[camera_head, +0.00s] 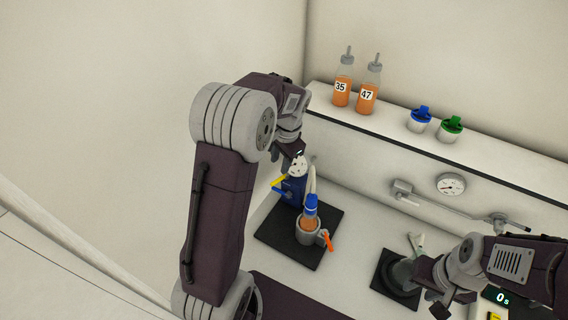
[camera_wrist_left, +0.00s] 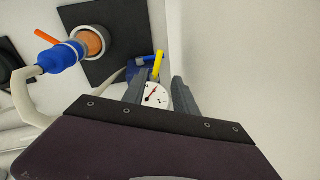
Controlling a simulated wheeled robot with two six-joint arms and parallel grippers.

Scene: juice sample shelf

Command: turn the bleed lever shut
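A yellow lever (camera_head: 279,182) sticks out from a blue device (camera_head: 292,190) on the black mat; the lever also shows upright in the left wrist view (camera_wrist_left: 158,65). A white dial gauge (camera_wrist_left: 155,94) sits beside it, between my left fingers in that view. My left gripper (camera_head: 298,154) is above the device, fingers apart; whether they touch the gauge I cannot tell. My right gripper (camera_head: 450,292) is at the lower right, fingers apart, empty.
A dark round base (camera_head: 402,275) stands near my right gripper.

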